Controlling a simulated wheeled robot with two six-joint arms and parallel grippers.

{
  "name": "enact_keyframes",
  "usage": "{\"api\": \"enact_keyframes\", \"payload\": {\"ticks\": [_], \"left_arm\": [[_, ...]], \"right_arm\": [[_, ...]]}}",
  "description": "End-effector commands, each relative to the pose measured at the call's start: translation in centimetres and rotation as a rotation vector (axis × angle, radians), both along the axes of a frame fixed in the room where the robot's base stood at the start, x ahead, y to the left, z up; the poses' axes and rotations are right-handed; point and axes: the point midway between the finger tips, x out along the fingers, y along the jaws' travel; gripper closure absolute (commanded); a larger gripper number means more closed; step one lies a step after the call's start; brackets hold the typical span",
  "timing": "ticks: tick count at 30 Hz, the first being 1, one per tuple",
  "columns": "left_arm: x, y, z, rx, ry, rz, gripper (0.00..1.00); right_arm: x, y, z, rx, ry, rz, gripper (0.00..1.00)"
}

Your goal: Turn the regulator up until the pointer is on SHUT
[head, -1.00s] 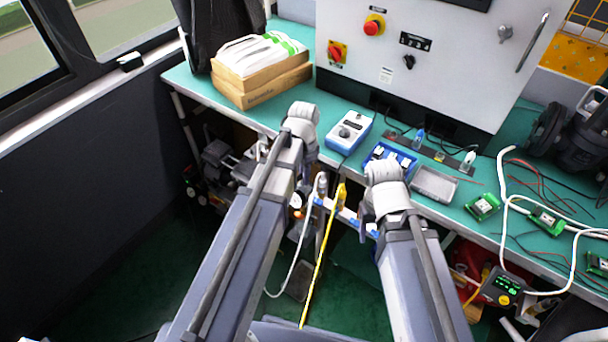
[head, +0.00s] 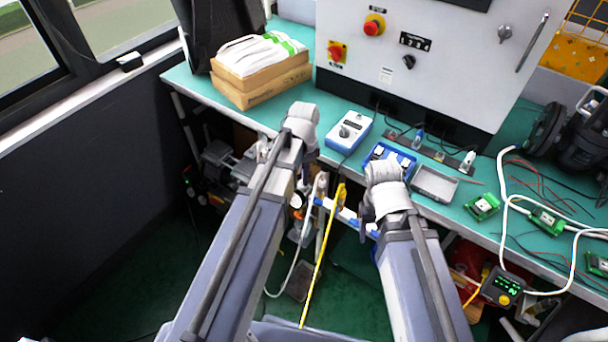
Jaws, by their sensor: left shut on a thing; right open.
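My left gripper (head: 303,180) reaches down at the front edge of the bench, mostly hidden by its own wrist and arm. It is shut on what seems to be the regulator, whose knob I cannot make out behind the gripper. A small round white gauge (head: 297,200) shows just below it; its pointer and any SHUT mark are too small to read. My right gripper (head: 367,226) is open and hangs lower right of the left one, by a pale rail with blue fittings (head: 345,215). Its fingers are partly hidden by its wrist.
A yellow rod (head: 325,250) and a white hose (head: 285,287) hang between my arms. On the green bench (head: 240,116) stand a blue-and-white meter box (head: 349,132), a blue tray (head: 403,158), a grey tray (head: 436,184) and cardboard boxes (head: 262,85). A grey control cabinet (head: 440,80) stands behind.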

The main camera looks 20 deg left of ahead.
Motion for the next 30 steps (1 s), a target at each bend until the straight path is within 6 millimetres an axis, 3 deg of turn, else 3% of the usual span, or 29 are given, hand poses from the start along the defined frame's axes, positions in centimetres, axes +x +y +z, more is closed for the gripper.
{"api": "enact_keyframes", "payload": {"ticks": [3,4,12,23,30], "left_arm": [[0.0,0.0,0.0,0.0,0.0,0.001,1.0],[0.0,0.0,0.0,0.0,0.0,0.001,0.85],[0.0,0.0,0.0,0.0,0.0,0.002,0.57],[0.0,0.0,0.4,0.0,0.0,0.002,0.57],[0.0,0.0,2.6,0.0,0.0,0.002,0.57]], "right_arm": [[0.0,0.0,0.0,0.0,0.0,0.0,0.38],[0.0,0.0,0.0,0.0,0.0,0.0,0.38],[0.0,0.0,0.0,0.0,0.0,0.0,0.38],[0.0,0.0,0.4,0.0,0.0,0.0,0.38],[0.0,0.0,2.6,0.0,0.0,0.0,0.38]]}}
